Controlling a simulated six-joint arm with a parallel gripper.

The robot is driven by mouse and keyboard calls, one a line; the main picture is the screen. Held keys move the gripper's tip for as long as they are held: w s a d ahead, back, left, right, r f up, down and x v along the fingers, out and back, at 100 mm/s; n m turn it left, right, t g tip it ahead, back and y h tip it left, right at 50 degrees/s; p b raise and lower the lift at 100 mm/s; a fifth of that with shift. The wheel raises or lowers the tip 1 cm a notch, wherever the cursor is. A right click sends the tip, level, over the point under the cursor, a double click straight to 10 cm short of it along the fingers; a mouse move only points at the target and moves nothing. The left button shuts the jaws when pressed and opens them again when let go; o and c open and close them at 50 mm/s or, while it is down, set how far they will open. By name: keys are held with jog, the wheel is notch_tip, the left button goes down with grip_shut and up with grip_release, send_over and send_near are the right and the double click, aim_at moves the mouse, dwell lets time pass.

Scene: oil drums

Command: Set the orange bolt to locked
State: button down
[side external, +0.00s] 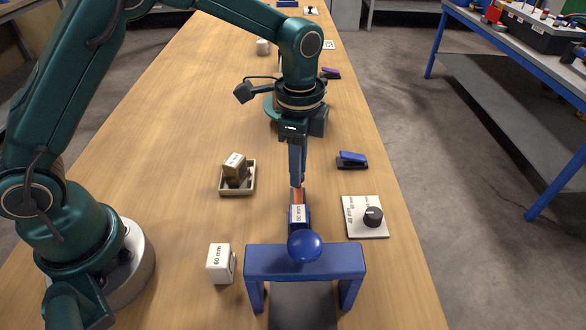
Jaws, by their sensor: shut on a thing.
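The orange bolt (297,196) shows as a small orange piece at the near middle of the wooden table. It sits at the far end of a dark blue body (299,223) with a white label. My gripper (297,184) points down from above with its blue fingers close together. The fingers are shut on the orange bolt at its top. The fingers hide part of the bolt, and I cannot read its locked or unlocked position from this view.
A blue arch (260,262) with a blue ball (305,245) stands in front. A tray (238,192) with a brown block and a white cube (220,264) are left. A blue stapler (351,160) and a knob plate (365,230) are right.

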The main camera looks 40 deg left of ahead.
aim_at(298, 195)
jog(key=shift+s+d, duration=0.8)
jog(key=c, duration=0.7)
grip_release()
jog(key=shift+r, duration=0.15)
notch_tip(298, 195, up, 5)
jog(key=shift+f, duration=0.1)
